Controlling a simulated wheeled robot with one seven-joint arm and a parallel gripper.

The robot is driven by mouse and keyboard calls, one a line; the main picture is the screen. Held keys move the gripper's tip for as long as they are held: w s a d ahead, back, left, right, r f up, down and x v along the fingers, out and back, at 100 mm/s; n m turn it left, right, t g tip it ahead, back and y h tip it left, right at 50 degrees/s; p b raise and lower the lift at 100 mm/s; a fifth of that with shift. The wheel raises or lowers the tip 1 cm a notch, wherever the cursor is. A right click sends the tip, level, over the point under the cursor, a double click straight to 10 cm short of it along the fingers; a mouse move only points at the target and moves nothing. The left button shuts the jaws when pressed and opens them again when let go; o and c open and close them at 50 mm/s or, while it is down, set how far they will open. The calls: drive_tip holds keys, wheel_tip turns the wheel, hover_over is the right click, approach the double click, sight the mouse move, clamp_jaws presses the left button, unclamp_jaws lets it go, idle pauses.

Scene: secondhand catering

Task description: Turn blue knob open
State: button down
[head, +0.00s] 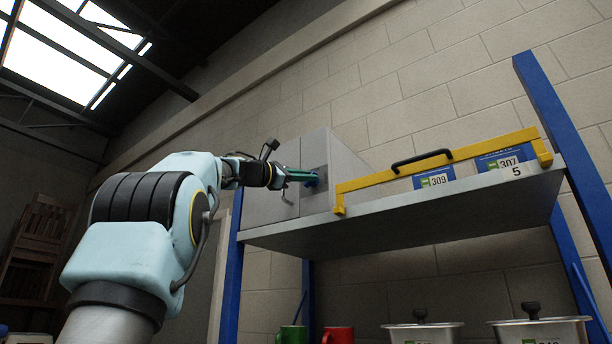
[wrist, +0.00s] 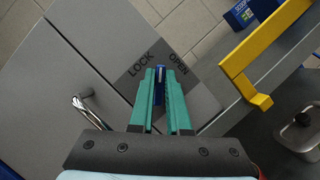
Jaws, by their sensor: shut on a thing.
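The blue knob (wrist: 159,72) is on a dark plate (wrist: 150,66) marked LOCK and OPEN, on the front of a grey cabinet (wrist: 62,45). In the wrist view its visible part lies between my gripper's teal fingertips, and the knob's handle points up between the two words. My gripper (wrist: 160,80) is shut on the knob. In the head view the gripper (head: 304,176) reaches the cabinet (head: 270,200) on the upper shelf, and the blue knob (head: 312,180) shows at the fingertips. The fingers hide much of the knob.
A yellow rail (head: 450,163) with a black handle (head: 421,159) runs along the shelf (head: 400,215) right of the cabinet. Blue numbered boxes (head: 436,178) stand behind it. Below are a green mug (head: 292,335), a red mug (head: 338,335) and metal pots (head: 424,332).

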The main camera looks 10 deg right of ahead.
drive_tip(key=shift+f+m+g+y+p, duration=0.1)
drive_tip(key=shift+m+g+y+p, duration=0.45)
drive_tip(key=shift+m, duration=1.45)
drive_tip(key=shift+m+g+y+p, duration=0.3)
drive_tip(key=shift+m+g, duration=0.45)
drive_tip(key=shift+m, duration=1.25)
drive_tip(key=shift+f+m+y, duration=0.1)
drive_tip(key=shift+m+y, duration=0.15)
drive_tip(key=shift+m, duration=0.35)
drive_tip(key=c, duration=0.9)
unclamp_jaws()
drive_tip(key=b+v, duration=0.2)
drive_tip(key=v, duration=0.8)
drive_tip(key=shift+s+a, duration=0.1)
drive_tip(key=shift+a, duration=0.25)
